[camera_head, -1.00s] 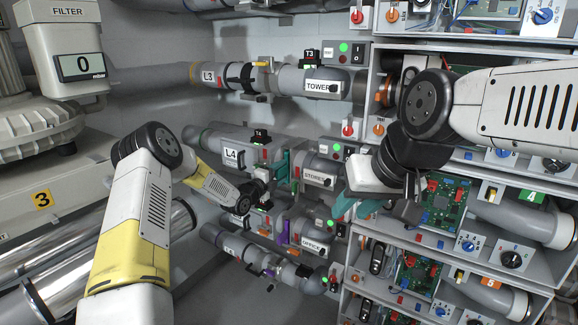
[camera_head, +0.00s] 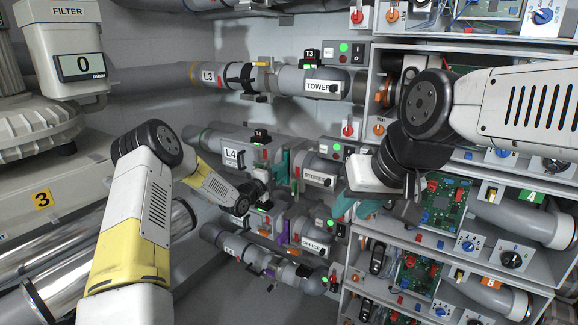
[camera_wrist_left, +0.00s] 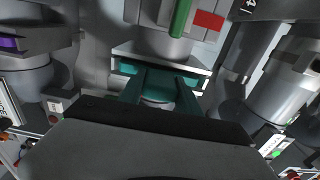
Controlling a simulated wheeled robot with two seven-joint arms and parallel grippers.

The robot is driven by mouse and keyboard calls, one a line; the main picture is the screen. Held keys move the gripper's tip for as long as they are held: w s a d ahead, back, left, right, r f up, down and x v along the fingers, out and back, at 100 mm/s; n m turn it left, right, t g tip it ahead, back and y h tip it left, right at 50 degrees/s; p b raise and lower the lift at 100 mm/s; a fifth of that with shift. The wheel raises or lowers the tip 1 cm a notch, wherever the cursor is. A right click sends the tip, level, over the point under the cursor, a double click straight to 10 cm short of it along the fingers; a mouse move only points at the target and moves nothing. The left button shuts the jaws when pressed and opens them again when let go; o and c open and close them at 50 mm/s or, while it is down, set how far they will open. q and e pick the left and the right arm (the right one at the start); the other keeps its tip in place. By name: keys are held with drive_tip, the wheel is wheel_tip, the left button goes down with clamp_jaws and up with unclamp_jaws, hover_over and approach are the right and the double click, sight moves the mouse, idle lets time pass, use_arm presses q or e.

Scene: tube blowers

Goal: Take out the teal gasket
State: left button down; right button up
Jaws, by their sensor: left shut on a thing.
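The teal gasket (camera_head: 283,165) shows in the head view between the pipe flanges on the L4 to STORES line, partly behind other parts. In the left wrist view the teal piece (camera_wrist_left: 160,78) sits under a pale flange edge, with two teal arms reaching toward my dark gripper body. My left gripper (camera_head: 262,188) is at the gasket, shut on it; the fingertips are hard to make out.
The TOWER pipe line (camera_head: 318,86) runs above, and the OFFICE line (camera_head: 312,247) with a purple gasket (camera_head: 286,232) runs below. Shelves with circuit boards (camera_head: 440,200) fill the right. The filter unit (camera_head: 65,60) stands at the left. Room around the pipes is tight.

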use_arm(q)
drive_tip(key=shift+v, duration=1)
drive_tip(key=shift+s+a, duration=0.2)
drive_tip(key=shift+s, duration=0.1)
drive_tip(key=v, duration=0.7)
drive_tip(key=shift+s+a, duration=0.25)
drive_tip(key=shift+s, duration=0.15)
idle(0.4)
drive_tip(key=v, duration=0.7)
drive_tip(key=shift+s+a, duration=0.25)
drive_tip(key=shift+s, duration=0.1)
idle(0.3)
drive_tip(key=shift+r, duration=0.1)
